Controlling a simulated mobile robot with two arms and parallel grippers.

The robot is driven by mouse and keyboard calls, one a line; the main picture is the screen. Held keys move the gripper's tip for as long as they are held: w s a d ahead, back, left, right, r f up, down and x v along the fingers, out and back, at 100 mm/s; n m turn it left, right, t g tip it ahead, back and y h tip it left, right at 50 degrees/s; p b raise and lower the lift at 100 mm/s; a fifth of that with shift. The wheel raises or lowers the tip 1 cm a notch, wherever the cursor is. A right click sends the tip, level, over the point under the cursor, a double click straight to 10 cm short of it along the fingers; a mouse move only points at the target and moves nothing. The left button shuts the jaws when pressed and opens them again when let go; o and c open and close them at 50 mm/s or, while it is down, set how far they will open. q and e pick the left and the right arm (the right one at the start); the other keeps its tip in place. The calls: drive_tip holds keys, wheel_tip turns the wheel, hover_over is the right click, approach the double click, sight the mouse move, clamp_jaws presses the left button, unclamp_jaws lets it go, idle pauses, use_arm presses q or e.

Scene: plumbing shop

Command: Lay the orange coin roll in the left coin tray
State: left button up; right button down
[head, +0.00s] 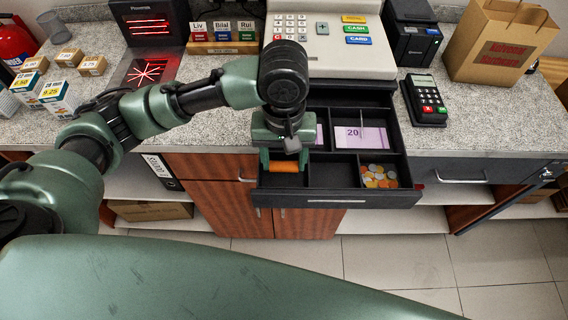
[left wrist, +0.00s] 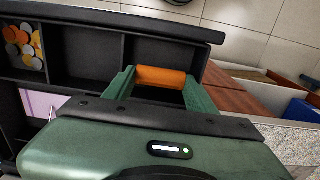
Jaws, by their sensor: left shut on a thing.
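The orange coin roll (head: 285,167) lies crosswise between the fingertips of my left gripper (head: 284,167). In the left wrist view the coin roll (left wrist: 162,78) spans the gap between the two green fingers of the left gripper (left wrist: 162,82), which is shut on its ends. The roll is over the left coin tray (head: 284,184), the front left compartment of the open drawer. This tray also shows in the left wrist view (left wrist: 160,52). I cannot tell whether the roll touches the tray floor. My gripper and wrist hide the tray's back part. My right gripper is not in view.
The open cash drawer (head: 335,201) has an empty middle tray (head: 331,173) and a right tray with loose coins (head: 379,177). Purple notes (head: 362,138) lie behind. The register (head: 330,50) stands above; a card terminal (head: 425,97) is on the counter at right.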

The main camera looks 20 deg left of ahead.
sight(284, 162)
use_arm(q)
wheel_tip(284, 162, down, 3)
drive_tip(key=shift+r, duration=0.15)
drive_tip(key=shift+f, duration=0.2)
drive_tip(key=shift+f+p, duration=0.35)
drive_tip(key=o, duration=1.3)
drive_tip(key=shift+c, duration=0.2)
drive_tip(key=shift+r+b, duration=0.5)
wheel_tip(284, 162, up, 12)
